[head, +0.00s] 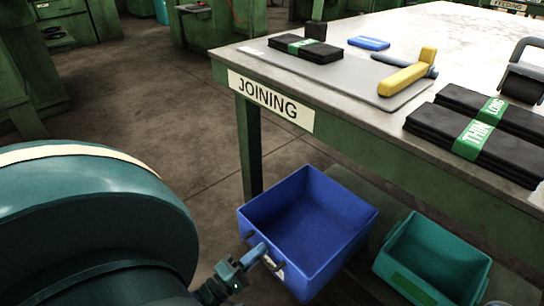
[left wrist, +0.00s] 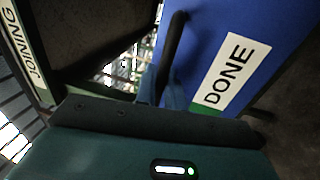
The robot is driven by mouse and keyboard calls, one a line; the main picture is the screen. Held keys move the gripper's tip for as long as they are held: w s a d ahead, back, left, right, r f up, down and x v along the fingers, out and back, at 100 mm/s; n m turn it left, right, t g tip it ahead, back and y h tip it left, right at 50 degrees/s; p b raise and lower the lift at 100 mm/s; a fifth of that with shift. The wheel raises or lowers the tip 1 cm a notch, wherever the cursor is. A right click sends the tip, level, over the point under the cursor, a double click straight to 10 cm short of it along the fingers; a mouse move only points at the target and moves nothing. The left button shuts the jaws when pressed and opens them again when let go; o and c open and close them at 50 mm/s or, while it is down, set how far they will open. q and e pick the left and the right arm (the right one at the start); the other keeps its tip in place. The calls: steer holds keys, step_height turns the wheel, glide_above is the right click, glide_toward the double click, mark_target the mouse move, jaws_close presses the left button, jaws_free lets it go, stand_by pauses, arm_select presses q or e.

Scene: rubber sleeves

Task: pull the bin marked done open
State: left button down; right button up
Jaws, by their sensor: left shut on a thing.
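The blue bin (head: 310,222), empty inside, sits low below the front edge of the joining table. Its white DONE label (left wrist: 231,72) shows large in the left wrist view, on the blue front (left wrist: 202,30). A dark bar handle (left wrist: 172,50) runs along that front. My left gripper (head: 258,252) is at the bin's front, shut on the handle; its blue fingers (left wrist: 160,92) also show in the left wrist view. The fingers hide part of the handle. My right gripper is in neither view.
A teal bin (head: 432,262) stands right of the blue bin. The table (head: 440,35) above, with its JOINING sign (head: 270,100), holds black sleeve stacks (head: 478,130), a yellow-handled tool (head: 408,75) and a grey mat (head: 340,78). Floor (head: 190,120) left of it is clear.

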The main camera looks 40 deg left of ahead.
arm_select(q)
steer(key=shift+v, duration=1)
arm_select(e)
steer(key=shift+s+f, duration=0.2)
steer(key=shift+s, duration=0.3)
arm_select(q)
steer(key=shift+r, duration=0.2)
steer(key=c, duration=1.9)
jaws_free()
